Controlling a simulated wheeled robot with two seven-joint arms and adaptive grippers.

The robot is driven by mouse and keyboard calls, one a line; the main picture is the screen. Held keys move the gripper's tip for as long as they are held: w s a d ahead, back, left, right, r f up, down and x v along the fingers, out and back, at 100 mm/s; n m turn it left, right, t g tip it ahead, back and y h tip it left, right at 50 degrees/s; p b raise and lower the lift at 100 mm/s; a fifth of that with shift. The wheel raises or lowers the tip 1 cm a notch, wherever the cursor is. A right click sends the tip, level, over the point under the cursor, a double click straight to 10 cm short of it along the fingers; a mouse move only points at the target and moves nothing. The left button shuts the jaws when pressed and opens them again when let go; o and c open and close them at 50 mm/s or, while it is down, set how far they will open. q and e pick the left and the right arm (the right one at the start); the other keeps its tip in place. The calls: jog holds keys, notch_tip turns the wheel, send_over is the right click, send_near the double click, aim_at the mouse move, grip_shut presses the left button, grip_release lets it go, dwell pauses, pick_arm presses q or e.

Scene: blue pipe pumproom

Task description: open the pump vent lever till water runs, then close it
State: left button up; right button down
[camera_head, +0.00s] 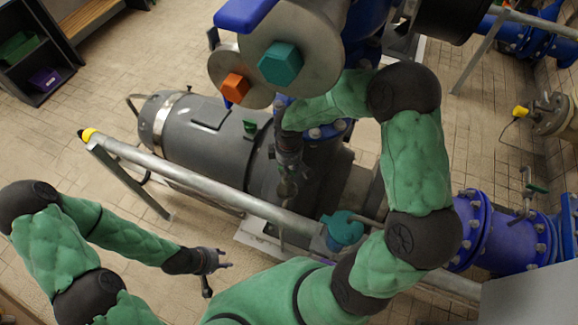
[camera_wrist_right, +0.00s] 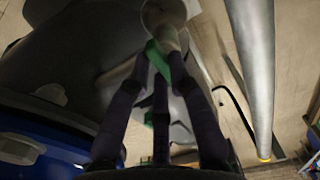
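The pump vent lever appears to be the green handle (camera_wrist_right: 178,68) on a pale round fitting (camera_wrist_right: 166,14) in the right wrist view. My right gripper (camera_wrist_right: 161,68) has its dark fingers around this handle, and parts of the handle show between them. Whether they press on it is unclear. In the head view my right gripper (camera_head: 288,180) points down beside the grey pump, and the lever is hidden there. My left gripper (camera_head: 218,268) is empty at the lower left, with its fingers apart. I see no running water.
A grey rail (camera_head: 190,178) with a yellow end crosses in front of the grey motor (camera_head: 205,135). A teal fitting (camera_head: 343,229) sits near the rail's right end. Blue flanged pipes (camera_head: 510,240) are at right. Orange and teal knobs are at top. Tiled floor at left is mostly clear.

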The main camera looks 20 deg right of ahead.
dwell(0.3)
jog(key=n+p, duration=0.3)
jog(key=shift+w+r, duration=0.1)
jog(key=shift+w+n+p, duration=0.15)
jog(key=shift+n+p, duration=1.2)
jog(key=shift+n, duration=1.05)
jog(key=c, duration=1.1)
grip_release()
jog(key=shift+c, duration=0.2)
notch_tip(320, 180, up, 7)
